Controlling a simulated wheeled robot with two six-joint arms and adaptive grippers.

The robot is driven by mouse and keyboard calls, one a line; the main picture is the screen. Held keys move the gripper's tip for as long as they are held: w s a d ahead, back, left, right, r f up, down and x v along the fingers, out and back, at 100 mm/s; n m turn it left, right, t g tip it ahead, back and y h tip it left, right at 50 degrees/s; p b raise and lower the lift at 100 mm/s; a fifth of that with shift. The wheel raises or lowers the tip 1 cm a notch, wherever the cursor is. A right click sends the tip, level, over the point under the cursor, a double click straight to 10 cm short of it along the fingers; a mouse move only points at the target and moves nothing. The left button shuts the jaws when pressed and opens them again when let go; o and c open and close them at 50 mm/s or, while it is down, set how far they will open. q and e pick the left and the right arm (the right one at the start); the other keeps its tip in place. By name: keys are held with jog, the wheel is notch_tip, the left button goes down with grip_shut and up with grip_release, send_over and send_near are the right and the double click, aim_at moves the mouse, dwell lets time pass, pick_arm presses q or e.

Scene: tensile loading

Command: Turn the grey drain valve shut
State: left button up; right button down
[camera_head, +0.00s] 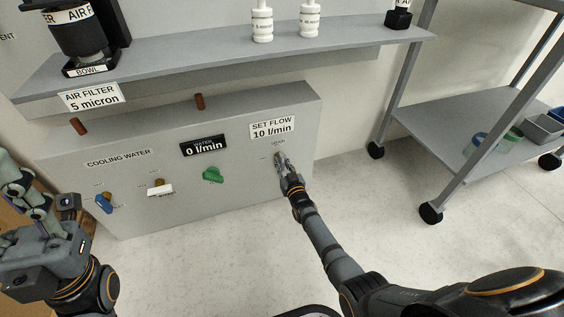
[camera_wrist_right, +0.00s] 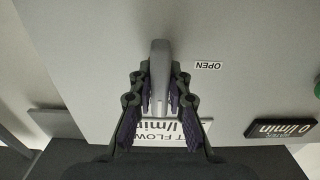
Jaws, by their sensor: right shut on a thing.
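The grey drain valve handle (camera_wrist_right: 159,62) shows in the right wrist view as a grey bar standing out between my right fingers. An OPEN label (camera_wrist_right: 208,65) is on the panel just right of it, and the bar points up and down in that picture, not at the label. My right gripper (camera_head: 282,162) is at the right end of the cooling water panel (camera_head: 240,120), below the DRAIN label, and hides most of the valve there. In the wrist view its fingers (camera_wrist_right: 159,95) are shut on the handle from both sides. My left gripper (camera_head: 20,185) is at the left edge, away from the valve; its finger opening is unclear.
The panel also has a blue handle (camera_head: 104,204), a white-tagged valve (camera_head: 160,189) and a green knob (camera_head: 212,174). A display (camera_head: 204,146) reads WATER 0 l/min; a sign (camera_head: 272,127) reads SET FLOW 10 l/min. A wheeled rack (camera_head: 460,115) stands at right, with clear floor between.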

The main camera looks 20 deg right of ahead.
dwell(0.3)
jog(key=c, duration=1.3)
grip_release()
jog(key=s, duration=1.2)
jog(key=shift+d, duration=0.2)
